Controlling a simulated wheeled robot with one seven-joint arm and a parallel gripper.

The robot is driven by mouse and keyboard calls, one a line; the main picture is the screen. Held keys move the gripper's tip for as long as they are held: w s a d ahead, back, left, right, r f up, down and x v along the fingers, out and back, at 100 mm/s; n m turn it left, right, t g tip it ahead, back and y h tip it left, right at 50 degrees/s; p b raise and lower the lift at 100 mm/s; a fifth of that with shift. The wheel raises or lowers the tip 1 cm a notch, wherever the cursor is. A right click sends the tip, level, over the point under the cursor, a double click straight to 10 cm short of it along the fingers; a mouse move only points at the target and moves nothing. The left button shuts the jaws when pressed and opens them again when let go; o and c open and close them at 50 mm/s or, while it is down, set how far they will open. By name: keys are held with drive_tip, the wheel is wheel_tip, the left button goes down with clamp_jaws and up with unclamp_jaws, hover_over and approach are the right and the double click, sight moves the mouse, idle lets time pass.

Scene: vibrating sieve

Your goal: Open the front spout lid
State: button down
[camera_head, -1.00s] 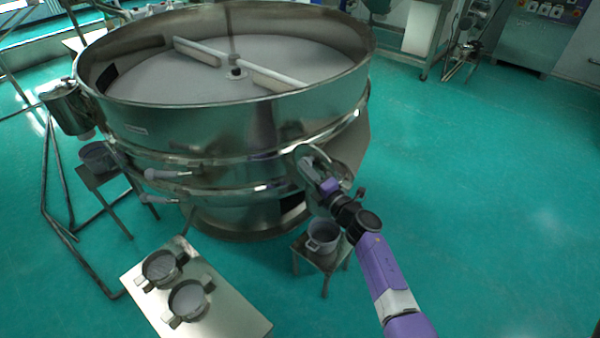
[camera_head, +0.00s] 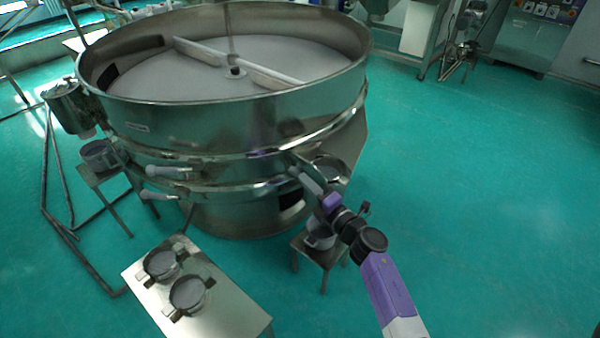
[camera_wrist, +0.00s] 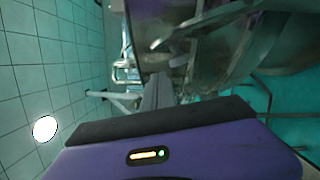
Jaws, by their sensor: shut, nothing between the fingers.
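The large round steel sieve (camera_head: 210,125) fills the upper left of the head view. Its front spout (camera_head: 345,150) sticks out at the right side, with a round metal rim (camera_head: 330,167) at its end. My gripper (camera_head: 296,160) is at the left side of this rim, close to the sieve wall; its fingers are shut and hold nothing. The lid's exact angle, and whether the fingers touch it, I cannot tell. In the wrist view the shut fingers (camera_wrist: 158,92) point at blurred metal parts of the machine.
A grey pot (camera_head: 318,240) stands on a small stool under the spout, partly behind my arm. A steel table (camera_head: 225,310) with two round pans is at the lower left. Clamp handles stick out along the sieve's front. The green floor at the right is clear.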

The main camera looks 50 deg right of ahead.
drive_tip(key=shift+v, duration=2.15)
drive_tip(key=shift+r, duration=0.15)
